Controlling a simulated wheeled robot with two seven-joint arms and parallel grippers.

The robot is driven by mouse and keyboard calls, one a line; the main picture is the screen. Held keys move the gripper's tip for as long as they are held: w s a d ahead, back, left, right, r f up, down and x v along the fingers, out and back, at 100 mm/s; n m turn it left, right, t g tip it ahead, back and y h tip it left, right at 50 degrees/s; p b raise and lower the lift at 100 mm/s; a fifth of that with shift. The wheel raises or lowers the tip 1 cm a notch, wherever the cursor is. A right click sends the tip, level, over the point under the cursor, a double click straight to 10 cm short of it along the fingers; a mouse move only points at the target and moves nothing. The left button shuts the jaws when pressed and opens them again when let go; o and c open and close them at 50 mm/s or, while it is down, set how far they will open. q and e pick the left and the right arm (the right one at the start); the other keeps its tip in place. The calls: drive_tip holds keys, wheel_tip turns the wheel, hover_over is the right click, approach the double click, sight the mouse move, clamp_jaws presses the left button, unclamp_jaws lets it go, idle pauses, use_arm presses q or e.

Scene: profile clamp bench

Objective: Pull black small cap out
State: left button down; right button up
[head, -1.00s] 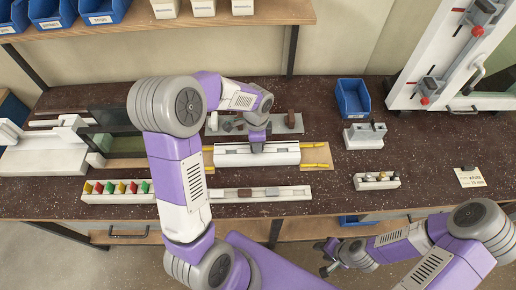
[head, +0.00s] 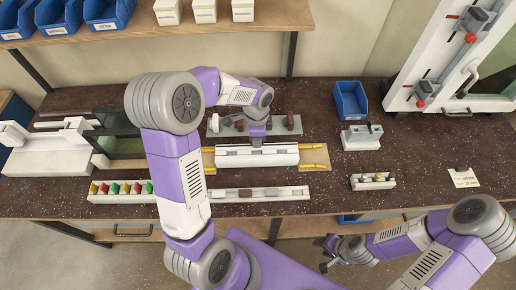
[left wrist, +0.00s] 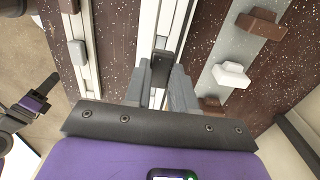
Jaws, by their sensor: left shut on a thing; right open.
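The black small cap (left wrist: 161,66) sits in the channel of the white profile in the left wrist view, between my left gripper's fingers. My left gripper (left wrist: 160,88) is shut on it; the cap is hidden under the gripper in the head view. There, my left gripper (head: 257,143) is at the middle of the long white profile fixture (head: 230,158). I cannot tell whether the cap has lifted from the channel. My right gripper (head: 328,256) is open and empty, in front of the bench's front edge.
A grey strip with dark and light pieces (head: 292,123) lies behind the fixture. A rail with small blocks (head: 210,195) lies in front. A row of coloured pieces (head: 120,188) is left, a small holder (head: 372,181) right, a blue bin (head: 351,100) behind. Bench right of the fixture is partly clear.

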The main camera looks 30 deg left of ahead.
use_arm(q)
drive_tip(key=shift+r+p, duration=1.55)
drive_tip(key=shift+r, duration=0.5)
